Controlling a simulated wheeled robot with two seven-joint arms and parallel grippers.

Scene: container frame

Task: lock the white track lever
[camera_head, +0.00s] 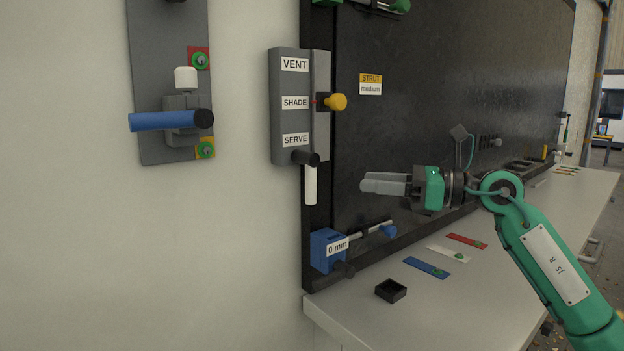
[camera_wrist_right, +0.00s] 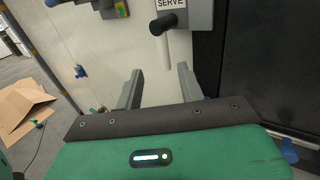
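The white track lever (camera_head: 310,184) hangs straight down from a black knob (camera_head: 306,158) at the SERVE label, the lowest of three on the grey track panel (camera_head: 290,110). The white lever also shows in the right wrist view (camera_wrist_right: 167,52), beyond the fingers and between them. My right gripper (camera_head: 366,183) is to the right of the lever at about its height, pointing left. In the right wrist view the gripper (camera_wrist_right: 158,76) is open, with nothing between its fingers. The lever is apart from the fingers as far as I can tell. My left gripper is not in view.
A yellow knob (camera_head: 336,102) sticks out beside SHADE. A blue handle (camera_head: 168,120) is on a grey plate at left. A blue block marked 0 mm (camera_head: 328,250) sits below the lever. A black box (camera_head: 391,290) and coloured strips lie on the white bench (camera_head: 450,310).

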